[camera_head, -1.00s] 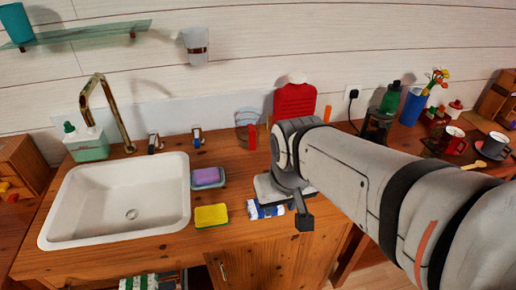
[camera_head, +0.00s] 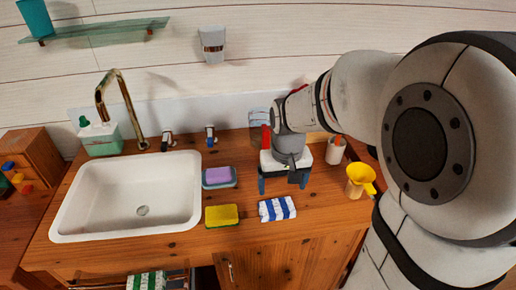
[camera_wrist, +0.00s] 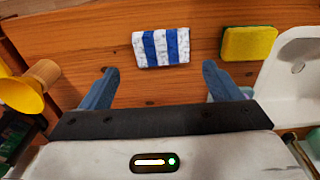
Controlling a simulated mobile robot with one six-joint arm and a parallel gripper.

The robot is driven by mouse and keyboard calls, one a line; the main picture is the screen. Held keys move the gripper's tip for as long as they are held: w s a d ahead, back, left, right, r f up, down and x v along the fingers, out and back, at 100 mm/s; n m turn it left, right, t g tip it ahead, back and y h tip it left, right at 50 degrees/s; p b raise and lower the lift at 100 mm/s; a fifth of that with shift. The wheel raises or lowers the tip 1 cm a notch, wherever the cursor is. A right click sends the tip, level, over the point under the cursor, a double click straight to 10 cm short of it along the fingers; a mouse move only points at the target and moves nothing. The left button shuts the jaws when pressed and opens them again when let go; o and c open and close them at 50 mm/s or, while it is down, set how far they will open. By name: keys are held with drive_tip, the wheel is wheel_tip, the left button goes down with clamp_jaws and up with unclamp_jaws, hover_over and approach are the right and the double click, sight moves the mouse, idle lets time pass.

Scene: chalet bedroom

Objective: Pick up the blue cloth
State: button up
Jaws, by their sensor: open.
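The blue cloth (camera_head: 277,208) is a folded, blue-and-white striped cloth lying flat on the wooden counter. It also shows in the wrist view (camera_wrist: 161,47), near the top middle. My gripper (camera_head: 284,186) is over the counter, behind the cloth in the head view. In the wrist view my gripper (camera_wrist: 157,78) has its two blue fingers spread wide and empty. The cloth lies beyond the fingertips, roughly centred between them, and apart from them.
A yellow-green sponge (camera_head: 222,215) lies left of the cloth, with a purple soap on a dish (camera_head: 219,178) behind it. The white sink (camera_head: 128,199) is further left. A yellow funnel-like item (camera_head: 360,180) stands to the right. The counter's front edge is close to the cloth.

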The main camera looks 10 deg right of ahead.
sight(276, 203)
drive_tip(key=o, duration=0.3)
drive_tip(key=shift+g, duration=0.4)
drive_tip(key=w+f, duration=0.4)
drive_tip(key=shift+w+f, duration=0.15)
drive_tip(key=shift+f, duration=0.15)
wheel_tip(276, 203, down, 8)
drive_tip(key=shift+r, duration=0.25)
drive_tip(key=shift+c, duration=0.4)
drive_tip(key=c, duration=0.5)
drive_tip(key=shift+c, duration=0.2)
